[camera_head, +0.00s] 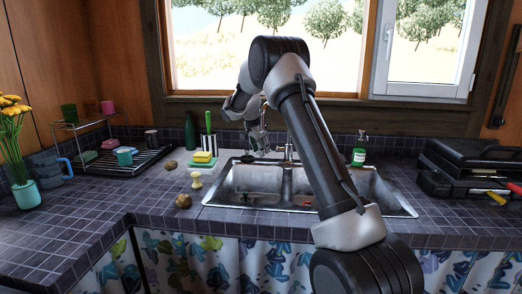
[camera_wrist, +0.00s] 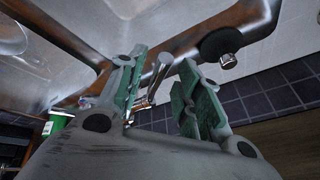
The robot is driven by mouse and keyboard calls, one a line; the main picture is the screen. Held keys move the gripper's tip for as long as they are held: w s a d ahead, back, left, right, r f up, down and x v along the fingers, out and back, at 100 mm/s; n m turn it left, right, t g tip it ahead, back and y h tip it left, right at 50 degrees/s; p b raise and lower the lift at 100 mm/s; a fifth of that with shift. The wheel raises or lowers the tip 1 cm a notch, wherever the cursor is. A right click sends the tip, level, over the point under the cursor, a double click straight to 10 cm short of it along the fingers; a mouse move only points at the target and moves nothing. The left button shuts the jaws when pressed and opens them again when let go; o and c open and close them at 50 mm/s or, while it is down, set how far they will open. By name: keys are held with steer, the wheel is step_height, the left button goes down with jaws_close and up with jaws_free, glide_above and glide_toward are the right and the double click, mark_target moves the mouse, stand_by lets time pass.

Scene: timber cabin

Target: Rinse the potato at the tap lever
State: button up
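Two brown, potato-like lumps lie on the tiled counter left of the sink in the head view: one near the front (camera_head: 184,200), one farther back (camera_head: 171,164). I cannot tell which is the task's potato. The metal tap (camera_head: 289,150) stands behind the double sink (camera_head: 240,200), partly hidden by my arm. My gripper (camera_head: 258,142) is over the sink's back edge, left of the tap. In the wrist view my gripper (camera_wrist: 165,88) is open with green pads and holds nothing. The tap's metal (camera_wrist: 155,78) shows between the fingers; I cannot tell its distance.
A dark round piece with a metal knob (camera_wrist: 220,43) is by the sink's rim. A pale brush-like object (camera_head: 196,180), a sponge (camera_head: 203,158) and a green bottle (camera_head: 190,132) stand left. A soap bottle (camera_head: 359,153) is right. The front-left counter is clear.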

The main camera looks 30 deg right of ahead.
steer(key=shift+w+d+f, duration=0.1)
steer(key=shift+d+f, duration=0.05)
steer(key=shift+f, duration=0.15)
jaws_close()
steer(key=shift+d+r+y, duration=0.25)
steer(key=shift+r+y, duration=0.05)
steer(key=shift+r, duration=0.1)
steer(key=shift+r+y, duration=0.35)
steer(key=shift+y, duration=0.05)
jaws_free()
